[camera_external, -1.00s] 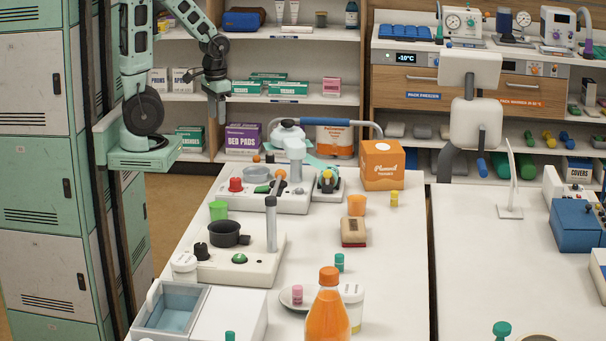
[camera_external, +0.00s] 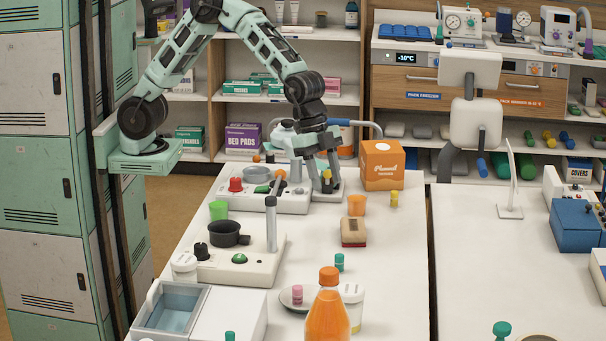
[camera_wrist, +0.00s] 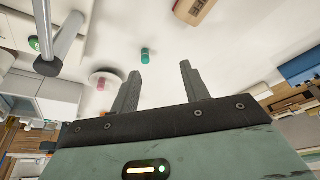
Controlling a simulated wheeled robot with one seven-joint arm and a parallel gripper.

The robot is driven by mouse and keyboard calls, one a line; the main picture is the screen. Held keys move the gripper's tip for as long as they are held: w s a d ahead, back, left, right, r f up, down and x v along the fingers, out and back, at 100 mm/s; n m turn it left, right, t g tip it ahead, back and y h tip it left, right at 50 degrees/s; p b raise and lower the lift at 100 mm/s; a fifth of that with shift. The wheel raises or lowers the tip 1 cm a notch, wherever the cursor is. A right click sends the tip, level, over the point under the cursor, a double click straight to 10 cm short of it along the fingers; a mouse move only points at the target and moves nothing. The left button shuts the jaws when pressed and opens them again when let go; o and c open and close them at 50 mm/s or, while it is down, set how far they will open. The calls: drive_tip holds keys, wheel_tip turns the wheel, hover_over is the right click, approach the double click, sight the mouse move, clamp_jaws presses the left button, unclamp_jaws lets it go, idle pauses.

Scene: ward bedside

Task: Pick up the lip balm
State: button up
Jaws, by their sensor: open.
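Several small cylinders could be the lip balm, and I cannot tell which one it is. A teal one (camera_external: 339,262) stands on the white table and shows between my fingers in the wrist view (camera_wrist: 145,55). A pink one (camera_external: 297,294) is on a small plate (camera_external: 285,298); it also shows in the wrist view (camera_wrist: 106,80). A yellow one (camera_external: 394,199) stands near the orange cup. My gripper (camera_external: 325,187) is open and empty, pointing down at the table's back part, apart from the teal and pink cylinders. It shows in the wrist view too (camera_wrist: 160,68).
An orange box (camera_external: 382,165), an orange cup (camera_external: 356,205) and a brown-and-cream block (camera_external: 353,232) stand right of my gripper. A device with a black pan (camera_external: 226,234) and an orange bottle (camera_external: 328,306) stand nearer the camera.

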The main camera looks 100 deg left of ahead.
drive_tip(key=m, duration=0.1)
approach(339, 255)
drive_tip(key=shift+h, duration=0.4)
drive_tip(key=p+x, duration=0.1)
drive_tip(key=x, duration=0.1)
drive_tip(key=a+p+x, duration=0.1)
drive_tip(key=x, duration=0.1)
drive_tip(key=shift+d+f, duration=0.15)
drive_tip(key=shift+f, duration=0.3)
drive_tip(key=shift+p+x, duration=1.1)
drive_tip(key=shift+x, duration=1.75)
drive_tip(key=shift+w, duration=0.1)
clamp_jaws()
